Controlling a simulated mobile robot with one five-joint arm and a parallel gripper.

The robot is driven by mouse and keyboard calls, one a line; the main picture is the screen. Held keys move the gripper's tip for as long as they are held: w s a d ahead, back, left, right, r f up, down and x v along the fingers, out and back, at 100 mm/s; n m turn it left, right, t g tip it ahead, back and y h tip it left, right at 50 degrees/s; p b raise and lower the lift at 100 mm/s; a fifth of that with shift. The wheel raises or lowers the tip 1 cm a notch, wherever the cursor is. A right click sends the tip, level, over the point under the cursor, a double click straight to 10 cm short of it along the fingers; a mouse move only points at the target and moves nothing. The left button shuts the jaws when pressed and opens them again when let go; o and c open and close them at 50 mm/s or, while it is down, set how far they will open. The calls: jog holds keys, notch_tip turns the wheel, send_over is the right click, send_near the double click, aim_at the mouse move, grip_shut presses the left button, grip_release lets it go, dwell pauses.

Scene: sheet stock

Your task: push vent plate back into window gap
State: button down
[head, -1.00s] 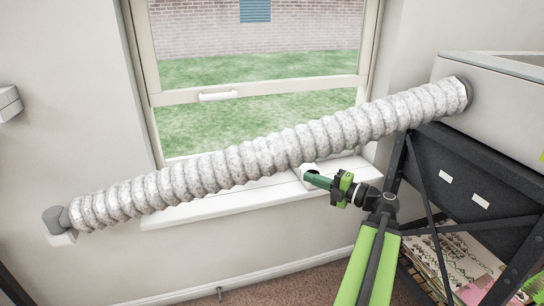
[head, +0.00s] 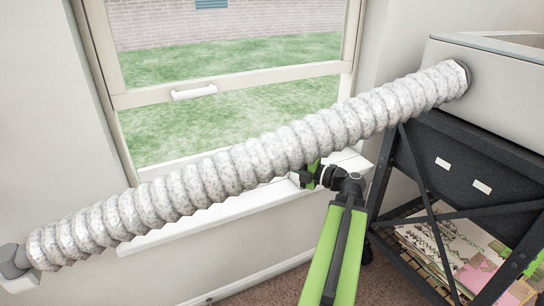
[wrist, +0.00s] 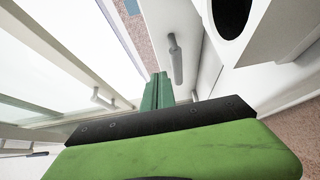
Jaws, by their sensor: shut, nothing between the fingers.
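In the wrist view a white panel with a round dark opening (wrist: 232,14) stands at the upper right and looks like the vent plate; I cannot tell how it sits against the window gap. A white strip with a grey handle (wrist: 175,60) lies between it and my gripper (wrist: 158,78). The green fingers are shut and empty, with their tips close to that handle; contact is unclear. In the head view my gripper (head: 312,174) is at the sill, its tips hidden behind the silver hose (head: 240,168). The window (head: 230,85) has a white handle.
The ribbed hose runs from a grey box (head: 495,85) at the right down to a grey collar (head: 12,262) at the lower left, crossing before the window. A dark metal stand (head: 385,190) is close right of my arm. The white sill (head: 200,232) is partly covered by the hose.

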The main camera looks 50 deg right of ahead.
aim_at(252, 145)
jog(key=x, duration=0.3)
jog(key=d+x, duration=0.1)
jog(key=x, duration=0.3)
jog(key=d+x, duration=0.1)
jog(key=x, duration=0.2)
jog(key=shift+w+d, duration=0.2)
jog(key=shift+w, duration=0.25)
jog(key=shift+w+d, duration=0.15)
jog(key=shift+w, duration=0.15)
jog(key=shift+w, duration=0.1)
jog(key=shift+w+d, duration=0.5)
jog(key=shift+w, duration=0.2)
jog(key=shift+s, duration=0.15)
jog(key=v, duration=1.7)
jog(key=shift+s, duration=0.1)
jog(key=shift+s+a, duration=0.1)
